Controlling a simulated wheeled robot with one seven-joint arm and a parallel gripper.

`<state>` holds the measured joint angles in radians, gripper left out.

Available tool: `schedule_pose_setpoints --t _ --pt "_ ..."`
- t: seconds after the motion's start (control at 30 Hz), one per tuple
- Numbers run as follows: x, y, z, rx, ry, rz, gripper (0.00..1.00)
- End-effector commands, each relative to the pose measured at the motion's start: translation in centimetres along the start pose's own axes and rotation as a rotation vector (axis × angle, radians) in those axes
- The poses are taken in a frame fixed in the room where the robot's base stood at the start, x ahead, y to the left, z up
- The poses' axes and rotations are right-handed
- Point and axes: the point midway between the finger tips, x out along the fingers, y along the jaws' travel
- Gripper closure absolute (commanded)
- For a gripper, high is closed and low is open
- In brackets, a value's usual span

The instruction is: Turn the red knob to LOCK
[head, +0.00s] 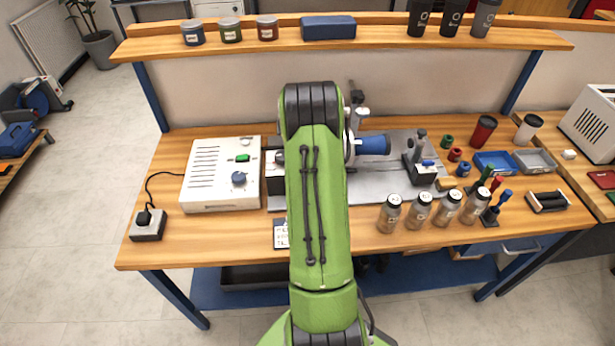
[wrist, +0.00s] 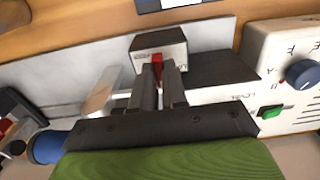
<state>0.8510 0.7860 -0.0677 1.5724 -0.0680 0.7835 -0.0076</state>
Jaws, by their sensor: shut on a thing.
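The red knob (wrist: 157,66) shows in the wrist view on the front of a small pale block with a dark top (wrist: 158,42). My gripper (wrist: 160,76) has its two dark fingers on either side of the knob and is shut on it. The fingers cover part of the knob, and I cannot read its setting or a LOCK mark. In the head view my green arm hides the knob and my gripper.
A white control box (head: 222,175) with a blue knob (head: 238,178) and a green switch (head: 243,157) stands left of my arm. A blue cylinder (head: 373,145) sits right of my arm.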

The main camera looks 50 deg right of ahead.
Motion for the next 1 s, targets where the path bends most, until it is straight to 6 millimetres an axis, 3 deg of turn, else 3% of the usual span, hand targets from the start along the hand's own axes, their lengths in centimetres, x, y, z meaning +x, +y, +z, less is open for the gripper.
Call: schedule_pose_setpoints --t 0.43,0.47,0.5,0.77,0.87,1.0 --pt "-0.1 0.0 -0.1 -0.012 0.003 0.0 1.0" --pt "-0.1 0.0 -0.1 -0.012 0.003 0.0 0.84" --pt "-0.1 0.0 -0.1 -0.011 0.003 0.0 0.78" --pt "-0.1 0.0 0.0 -0.009 0.001 0.0 0.77" --pt "-0.8 0.0 -0.1 -0.009 0.002 0.0 0.77" --pt "-3.9 0.0 -0.1 -0.009 0.007 0.001 0.77"
